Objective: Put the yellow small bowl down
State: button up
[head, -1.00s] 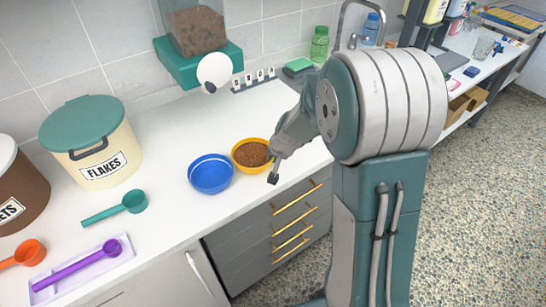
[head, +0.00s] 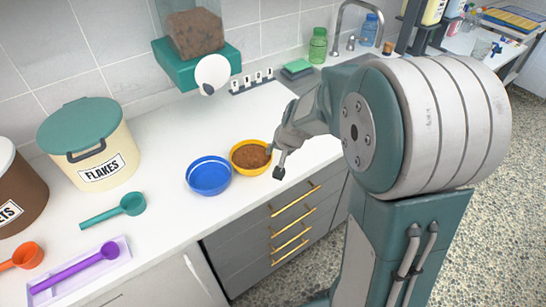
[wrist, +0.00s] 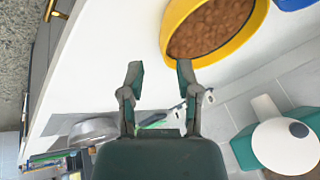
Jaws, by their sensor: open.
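The yellow small bowl (head: 250,173), full of brown kibble, stands upright on the white counter, just right of the blue bowl (head: 209,178). It also shows at the top of the wrist view (wrist: 178,22), cut off by the frame. My gripper (head: 277,160) is just to the right of the yellow bowl in the head view. In the wrist view, my gripper (wrist: 160,76) is open with nothing between its fingers. One fingertip overlaps the picture of the bowl's rim; I cannot tell whether it touches.
A teal scoop (head: 115,210) and a flakes bin (head: 92,145) are on the left of the counter. A purple scoop (head: 75,265) lies in a tray. A dispenser (head: 196,60) hangs on the wall behind. Drawers with gold handles (head: 290,219) are below the front edge.

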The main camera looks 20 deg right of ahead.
jog(key=s+a+r+n, duration=0.2)
jog(key=s+r, duration=1)
jog(key=s+r+n+h, duration=0.1)
jog(key=s+r+n, duration=0.1)
jog(key=s, duration=1)
jog(key=shift+a+n+t, duration=0.3)
jog(key=shift+a+n, duration=0.1)
jog(key=shift+n, duration=0.1)
jog(key=shift+r, duration=0.1)
